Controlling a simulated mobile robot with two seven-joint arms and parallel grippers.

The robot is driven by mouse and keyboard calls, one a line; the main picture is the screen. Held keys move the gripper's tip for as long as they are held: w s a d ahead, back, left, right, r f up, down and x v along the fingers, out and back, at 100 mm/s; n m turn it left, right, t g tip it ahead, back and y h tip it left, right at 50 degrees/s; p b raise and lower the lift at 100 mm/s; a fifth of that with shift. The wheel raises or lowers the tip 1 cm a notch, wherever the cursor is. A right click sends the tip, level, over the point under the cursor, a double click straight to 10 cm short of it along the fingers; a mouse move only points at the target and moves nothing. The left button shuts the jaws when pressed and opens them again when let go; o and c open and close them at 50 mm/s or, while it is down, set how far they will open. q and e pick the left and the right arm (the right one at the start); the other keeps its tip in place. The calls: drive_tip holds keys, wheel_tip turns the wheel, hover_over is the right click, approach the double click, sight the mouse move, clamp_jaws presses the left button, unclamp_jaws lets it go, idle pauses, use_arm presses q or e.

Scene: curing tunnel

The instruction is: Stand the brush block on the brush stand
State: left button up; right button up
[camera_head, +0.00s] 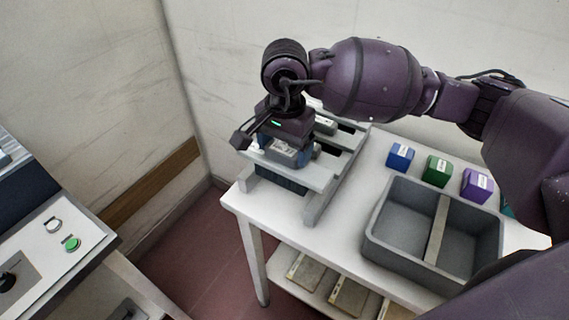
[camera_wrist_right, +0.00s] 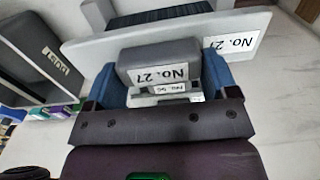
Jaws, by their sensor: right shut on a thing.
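The brush block (camera_head: 284,150) is a grey block with a "No. 27" label, and it also shows in the right wrist view (camera_wrist_right: 150,56). My right gripper (camera_head: 287,152) is shut on it, with a blue finger on each side (camera_wrist_right: 163,88). The block is at the front slot of the brush stand (camera_head: 318,200), a light grey rack whose front plate (camera_wrist_right: 110,42) also carries a "No. 27" label. Dark bristles (camera_head: 279,180) show below the plate. Whether the block rests fully on the stand is hard to tell. My left gripper is out of view.
A second grey block (camera_head: 325,125) sits farther back in the stand. A control panel (camera_head: 45,245) is at the left.

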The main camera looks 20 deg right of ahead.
sight(285, 166)
drive_tip(key=shift+f, duration=2.55)
drive_tip(key=shift+f+b, duration=0.2)
drive_tip(key=shift+b, duration=0.1)
drive_tip(key=o, duration=0.9)
drive_tip(key=shift+r, duration=0.1)
wheel_tip(285, 166, up, 12)
drive_tip(key=shift+r+p, duration=0.1)
drive_tip(key=shift+p, duration=0.35)
